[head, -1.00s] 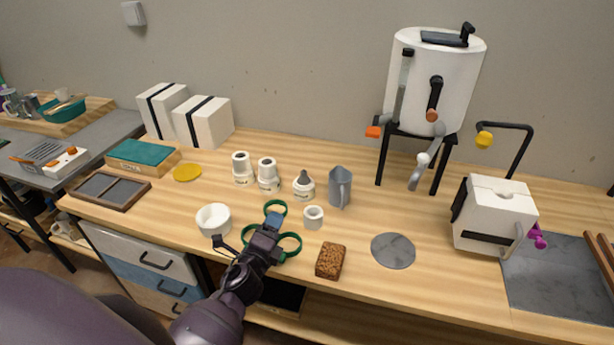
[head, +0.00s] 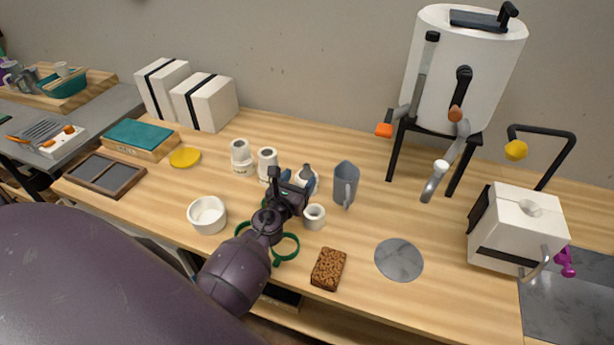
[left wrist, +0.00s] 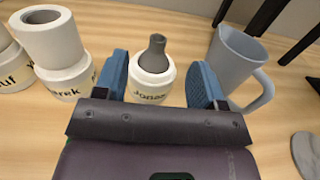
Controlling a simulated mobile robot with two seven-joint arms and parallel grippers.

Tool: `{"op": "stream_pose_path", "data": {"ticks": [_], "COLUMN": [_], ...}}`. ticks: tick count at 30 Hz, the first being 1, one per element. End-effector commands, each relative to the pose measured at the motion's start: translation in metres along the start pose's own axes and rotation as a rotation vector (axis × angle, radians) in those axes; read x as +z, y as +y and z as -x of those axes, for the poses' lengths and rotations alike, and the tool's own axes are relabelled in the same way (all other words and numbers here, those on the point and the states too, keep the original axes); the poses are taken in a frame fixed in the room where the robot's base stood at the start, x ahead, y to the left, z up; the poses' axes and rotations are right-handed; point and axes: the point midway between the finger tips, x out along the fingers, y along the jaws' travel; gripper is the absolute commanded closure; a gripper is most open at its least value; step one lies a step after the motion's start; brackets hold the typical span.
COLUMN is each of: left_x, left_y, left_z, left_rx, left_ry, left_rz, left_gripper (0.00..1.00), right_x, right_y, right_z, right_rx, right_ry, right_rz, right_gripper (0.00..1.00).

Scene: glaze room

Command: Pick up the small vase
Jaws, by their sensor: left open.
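The small vase is dark grey with a narrow neck; in the left wrist view the vase (left wrist: 154,56) stands upright on a round white base (left wrist: 148,88) labelled "Jonas". In the head view only the top of the vase (head: 306,171) shows clearly, with my gripper in front of the rest. My left gripper (head: 297,182) is open and empty. In the left wrist view its blue fingers (left wrist: 160,82) are spread to either side of the white base, with the vase seen between and beyond them. My right gripper is in neither view.
A grey jug (head: 345,184) stands close right of the vase, and white labelled pieces (head: 267,162) stand left. A small white cup (head: 314,217), green rings (head: 285,248) and a brown block (head: 328,269) lie nearer. A grey disc (head: 398,260) lies right.

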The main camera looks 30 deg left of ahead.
Motion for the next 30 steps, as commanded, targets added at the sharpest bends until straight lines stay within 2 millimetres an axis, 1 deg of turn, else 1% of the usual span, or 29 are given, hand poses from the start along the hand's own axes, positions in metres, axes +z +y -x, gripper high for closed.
{"op": "stream_pose_path", "data": {"ticks": [7,15,18,21,27,28,30], "left_x": [-0.002,-0.005,-0.005,-0.005,-0.004,-0.004,-0.004], "left_y": [0.0,0.002,0.002,0.003,0.003,0.003,0.003], "left_z": [-0.014,-0.048,-0.056,-0.059,-0.059,-0.059,-0.059], "left_rx": [0.0,0.0,0.0,0.0,0.0,0.0,0.0], "left_ry": [0.001,0.0,0.001,0.001,0.0,0.0,0.0], "left_rz": [0.001,0.003,0.003,0.002,0.002,0.002,0.002], "left_gripper": [0.36,0.36,0.36,0.36,0.36,0.38,0.49], "right_x": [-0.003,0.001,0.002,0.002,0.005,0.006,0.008], "right_y": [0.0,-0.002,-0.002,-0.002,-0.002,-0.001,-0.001], "right_z": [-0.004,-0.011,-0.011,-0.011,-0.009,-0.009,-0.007], "right_rx": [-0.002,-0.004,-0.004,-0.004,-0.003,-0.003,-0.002], "right_ry": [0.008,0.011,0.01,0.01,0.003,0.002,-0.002], "right_rz": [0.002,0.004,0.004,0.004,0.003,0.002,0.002], "right_gripper": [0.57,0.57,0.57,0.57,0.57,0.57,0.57]}}
